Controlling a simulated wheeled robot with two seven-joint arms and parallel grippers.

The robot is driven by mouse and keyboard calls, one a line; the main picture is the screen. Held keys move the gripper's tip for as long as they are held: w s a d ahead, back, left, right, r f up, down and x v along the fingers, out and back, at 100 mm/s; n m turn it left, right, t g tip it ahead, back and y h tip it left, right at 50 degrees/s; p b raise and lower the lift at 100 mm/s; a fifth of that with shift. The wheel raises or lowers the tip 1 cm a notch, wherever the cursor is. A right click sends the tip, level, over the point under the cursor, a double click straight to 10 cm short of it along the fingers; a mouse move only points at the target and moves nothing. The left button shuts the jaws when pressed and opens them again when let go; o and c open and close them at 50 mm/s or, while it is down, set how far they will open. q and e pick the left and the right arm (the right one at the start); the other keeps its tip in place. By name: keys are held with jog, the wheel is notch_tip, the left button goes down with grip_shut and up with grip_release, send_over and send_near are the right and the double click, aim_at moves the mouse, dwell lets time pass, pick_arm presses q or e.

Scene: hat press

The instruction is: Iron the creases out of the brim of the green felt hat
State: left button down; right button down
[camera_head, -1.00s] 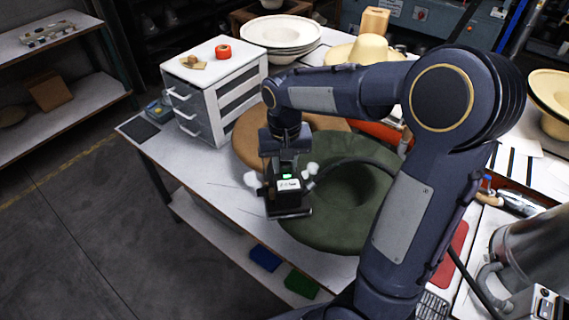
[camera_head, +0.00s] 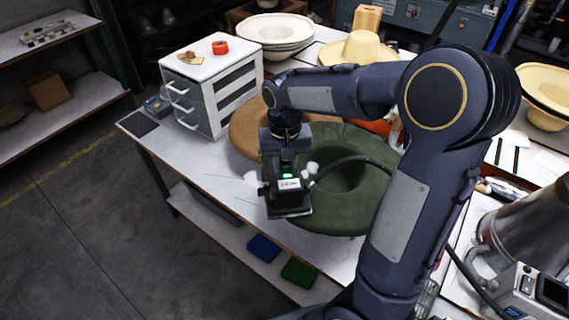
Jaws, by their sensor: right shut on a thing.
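The green felt hat (camera_head: 345,215) lies on the white table, its wide brim spread around a darker crown or hollow in the middle. My right gripper (camera_head: 288,176) is shut on a dark hand iron (camera_head: 290,207) with a small lit display and a black hose. The iron is over the left front part of the brim; whether its sole touches the felt cannot be told. The iron and my right arm hide parts of the hat. Creases are too small to make out. My left gripper is not in view.
A brown felt hat (camera_head: 243,130) lies behind the green one. A white drawer unit (camera_head: 212,85) stands at the back left of the table. A metal machine (camera_head: 515,240) stands at the right. Green and blue cloths (camera_head: 299,272) lie on the lower shelf. The table's front left is clear.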

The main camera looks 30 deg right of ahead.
jog(key=shift+s+r, duration=0.1)
jog(key=shift+s, duration=0.1)
jog(key=shift+s+r+p, duration=0.15)
jog(key=shift+p, duration=0.15)
jog(key=shift+r, duration=0.55)
jog(key=shift+r+p, duration=0.3)
jog(key=shift+p, duration=0.05)
jog(key=shift+r+p, duration=0.55)
jog(key=shift+r, duration=0.1)
jog(key=shift+r+p, duration=0.35)
jog(key=shift+r, duration=0.85)
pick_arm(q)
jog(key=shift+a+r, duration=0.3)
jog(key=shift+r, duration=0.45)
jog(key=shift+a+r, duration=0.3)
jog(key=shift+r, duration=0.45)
pick_arm(e)
jog(key=shift+r, duration=1.15)
